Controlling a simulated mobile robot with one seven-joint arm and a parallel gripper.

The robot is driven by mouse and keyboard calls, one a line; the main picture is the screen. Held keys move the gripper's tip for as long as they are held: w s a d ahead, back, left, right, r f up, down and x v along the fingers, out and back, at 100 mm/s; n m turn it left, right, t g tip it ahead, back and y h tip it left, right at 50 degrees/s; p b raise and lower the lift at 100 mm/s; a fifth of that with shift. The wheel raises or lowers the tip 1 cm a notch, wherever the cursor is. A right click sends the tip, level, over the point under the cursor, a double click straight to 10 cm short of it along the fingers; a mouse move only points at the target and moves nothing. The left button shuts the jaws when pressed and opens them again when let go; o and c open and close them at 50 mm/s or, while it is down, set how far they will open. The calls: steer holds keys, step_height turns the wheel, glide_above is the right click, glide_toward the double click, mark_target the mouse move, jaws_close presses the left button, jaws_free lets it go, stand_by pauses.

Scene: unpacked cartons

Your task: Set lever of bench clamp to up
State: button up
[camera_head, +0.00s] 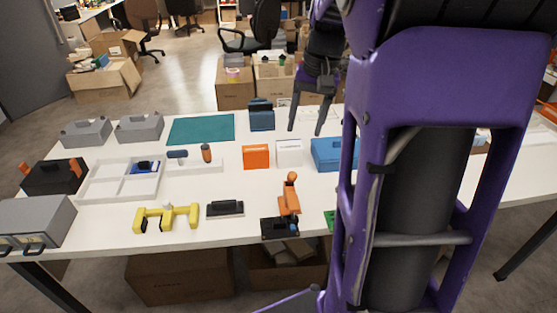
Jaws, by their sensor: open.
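What looks like the bench clamp is a black base (277,229) with an orange arm (289,198) rising from it, near the table's front edge. My gripper (305,132) is open and empty, fingers pointing down, over the back of the table. It is beyond the clamp and apart from it.
An orange box (256,157), a white box (289,152) and a blue box (331,154) stand between gripper and clamp. A yellow object (166,217) and a black block (225,209) lie left of the clamp. My purple arm hides much of the table's right side.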

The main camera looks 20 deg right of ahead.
mark_target(293, 175)
steer(key=shift+m, duration=0.3)
steer(key=a+f+b, duration=0.1)
steer(key=f, duration=0.5)
steer(key=a+f+b, duration=0.1)
steer(key=f, duration=0.4)
steer(key=f+b, duration=0.1)
steer(key=f, duration=0.5)
steer(key=shift+w+a+f, duration=0.3)
steer(key=shift+a+f, duration=0.05)
steer(key=shift+a, duration=0.05)
jaws_close()
